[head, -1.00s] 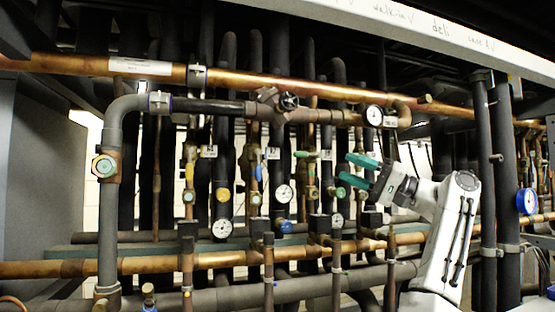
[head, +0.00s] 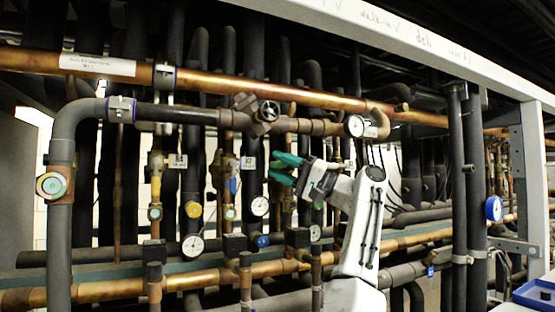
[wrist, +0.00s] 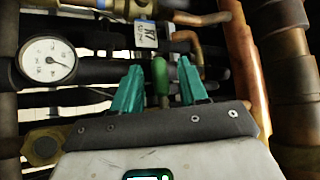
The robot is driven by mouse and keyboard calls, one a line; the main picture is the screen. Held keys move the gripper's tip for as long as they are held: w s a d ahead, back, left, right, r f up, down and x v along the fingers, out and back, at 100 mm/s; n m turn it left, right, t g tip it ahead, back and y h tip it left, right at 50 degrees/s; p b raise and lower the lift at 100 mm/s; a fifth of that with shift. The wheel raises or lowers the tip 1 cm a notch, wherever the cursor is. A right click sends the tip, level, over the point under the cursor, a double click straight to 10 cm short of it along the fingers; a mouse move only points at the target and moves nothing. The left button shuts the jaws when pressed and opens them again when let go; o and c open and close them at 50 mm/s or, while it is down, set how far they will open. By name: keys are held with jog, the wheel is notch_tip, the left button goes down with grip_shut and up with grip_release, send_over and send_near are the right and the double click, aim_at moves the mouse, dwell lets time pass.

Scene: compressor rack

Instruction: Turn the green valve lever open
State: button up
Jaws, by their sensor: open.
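The green valve lever (wrist: 160,76) shows in the wrist view as a darker green, rounded handle standing upright in the picture. My gripper (wrist: 159,72) is open, with one teal finger on each side of the lever and visible gaps between them. In the head view my gripper (head: 277,169) points left into the pipe rack, among the upright pipes. I cannot make out the lever there; the gripper seems to cover it. The lever's valve body is not clear in the wrist view.
A white dial gauge (wrist: 47,60) sits left of the fingers in the wrist view, and a copper pipe (wrist: 248,60) runs close on the right. A white tag (wrist: 147,35) hangs beyond. In the head view, a blue tray (head: 535,294) is at lower right.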

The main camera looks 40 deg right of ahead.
jog(key=shift+w+a+r, duration=0.15)
jog(key=shift+w+a, duration=0.15)
jog(key=shift+w, duration=0.1)
grip_shut()
dwell(0.4)
